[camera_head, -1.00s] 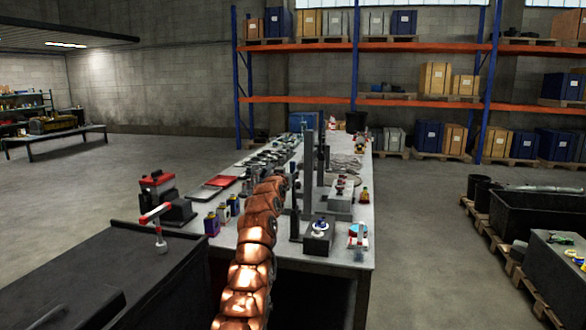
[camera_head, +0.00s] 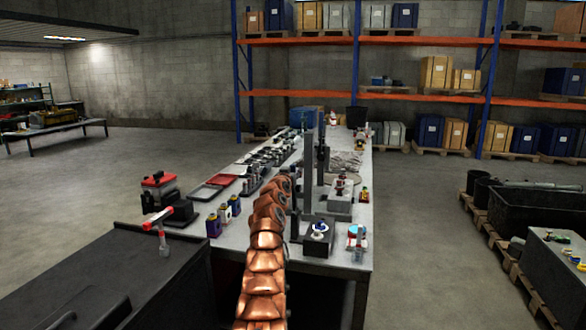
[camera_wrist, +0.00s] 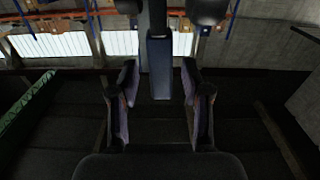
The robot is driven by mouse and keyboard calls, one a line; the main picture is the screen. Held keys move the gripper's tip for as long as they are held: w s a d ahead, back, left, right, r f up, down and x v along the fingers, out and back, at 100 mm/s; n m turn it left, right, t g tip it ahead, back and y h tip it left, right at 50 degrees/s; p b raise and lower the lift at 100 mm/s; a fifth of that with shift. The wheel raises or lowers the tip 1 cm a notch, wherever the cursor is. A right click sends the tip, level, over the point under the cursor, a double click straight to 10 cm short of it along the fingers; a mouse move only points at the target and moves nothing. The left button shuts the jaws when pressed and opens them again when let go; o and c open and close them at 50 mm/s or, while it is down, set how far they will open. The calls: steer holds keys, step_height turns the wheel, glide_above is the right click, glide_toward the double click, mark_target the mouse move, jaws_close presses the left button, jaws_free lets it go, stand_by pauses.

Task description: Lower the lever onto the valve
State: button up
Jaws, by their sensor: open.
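In the head view my copper-coloured arm reaches away over the long workbench (camera_head: 341,262) toward a stand with dark upright posts (camera_head: 308,180). My gripper is hard to make out there, at the arm's far end near the posts. In the wrist view my gripper (camera_wrist: 160,108) is open, with its two dark fingers apart. A dark upright bar (camera_wrist: 160,70) comes down from the top and its blunt end shows between the fingers, apparently untouched. I cannot tell whether this bar is the lever. I cannot pick out the valve for certain.
A dark block with a white-topped part (camera_head: 319,232) and a small red-and-white item (camera_head: 356,238) stand at the bench's near right. A dark cabinet (camera_head: 130,265) is at near left.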

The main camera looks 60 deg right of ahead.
steer(key=shift+w+d+p, duration=0.25)
steer(key=shift+d+p, duration=0.3)
steer(key=shift+p, duration=0.2)
jaws_close()
stand_by(0.5)
